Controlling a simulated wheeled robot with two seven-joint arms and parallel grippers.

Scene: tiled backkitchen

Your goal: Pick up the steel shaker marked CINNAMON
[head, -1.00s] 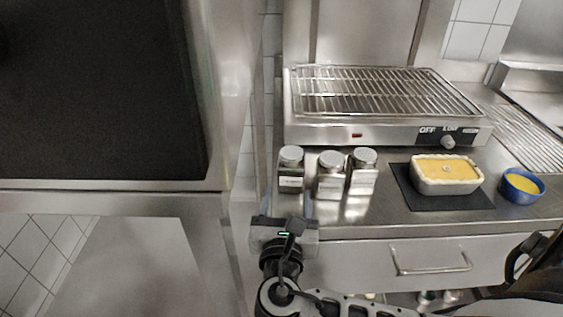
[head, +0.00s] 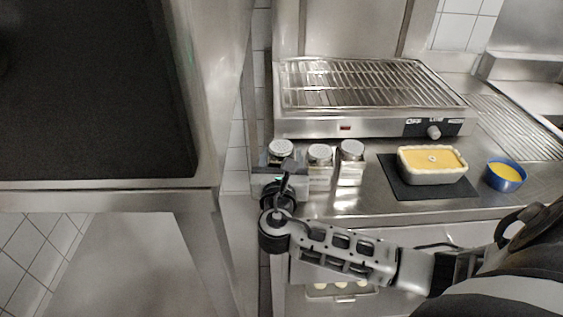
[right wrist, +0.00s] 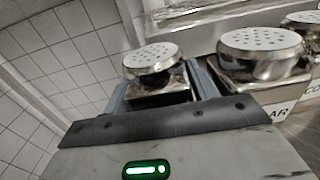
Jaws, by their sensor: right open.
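Three steel shakers with perforated lids stand in a row at the counter's left end. The left shaker (head: 281,147) has its label hidden behind my right gripper. My right gripper (head: 279,168) is open at this shaker. In the right wrist view, the left shaker's lid (right wrist: 152,58) rises between the two fingers (right wrist: 160,88), one on each side. The middle shaker (head: 320,155) shows a label ending in "AR" in the right wrist view (right wrist: 262,60). The right shaker (head: 351,150) has a label starting "CO". No CINNAMON marking is readable. My left gripper is not in view.
The middle shaker stands close beside my right finger. A grill (head: 365,85) is behind the shakers. A loaf dish (head: 432,175) on a dark mat (head: 393,178) and a blue bowl (head: 506,178) stand to the right. A steel cabinet (head: 205,100) is at left.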

